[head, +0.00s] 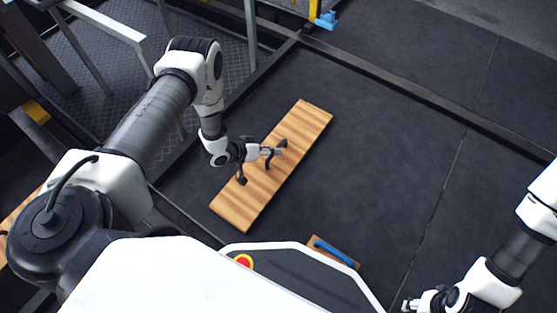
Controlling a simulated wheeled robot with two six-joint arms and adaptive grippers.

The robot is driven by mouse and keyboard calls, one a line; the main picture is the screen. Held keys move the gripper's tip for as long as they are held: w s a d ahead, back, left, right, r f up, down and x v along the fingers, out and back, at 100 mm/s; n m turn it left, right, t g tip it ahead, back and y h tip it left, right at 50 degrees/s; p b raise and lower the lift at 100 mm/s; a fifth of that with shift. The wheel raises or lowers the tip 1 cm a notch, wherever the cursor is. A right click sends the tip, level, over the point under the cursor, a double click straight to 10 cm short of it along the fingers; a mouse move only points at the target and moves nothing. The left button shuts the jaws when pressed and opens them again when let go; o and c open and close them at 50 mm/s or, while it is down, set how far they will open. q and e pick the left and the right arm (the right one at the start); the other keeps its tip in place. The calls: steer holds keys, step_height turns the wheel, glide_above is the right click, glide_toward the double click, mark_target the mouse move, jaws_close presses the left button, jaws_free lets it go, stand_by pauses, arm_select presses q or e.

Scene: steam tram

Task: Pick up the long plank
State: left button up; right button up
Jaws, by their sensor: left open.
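A long wooden plank (303,122) with light and dark grain lies flat on the dark floor, slanting from lower left to upper right. My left gripper (262,168) is over the middle of the plank, with its fingers spread and nothing between them. I cannot tell whether its fingertips touch the wood. The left gripper hides a small part of the plank. My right gripper (412,304) is at the bottom edge, partly cut off, and away from the plank.
A small wooden piece with a blue bar (333,252) lies near my base. A metal frame rail (265,70) borders the floor, with white railings (110,25) at upper left. A blue object (325,20) sits by a yellow post. The floor at right is clear.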

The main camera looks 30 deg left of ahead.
mark_target(278, 158)
arm_select(q)
steer(key=b+x, duration=0.2)
steer(key=x, duration=0.1)
steer(key=shift+d+f, duration=0.2)
steer(key=shift+f, duration=0.2)
steer(key=shift+w+d, duration=0.1)
steer(key=shift+w, duration=0.1)
steer(key=shift+r, duration=0.15)
jaws_close()
arm_select(e)
step_height(278, 158, down, 3)
steer(key=shift+r, duration=0.1)
arm_select(q)
steer(key=shift+r, duration=0.1)
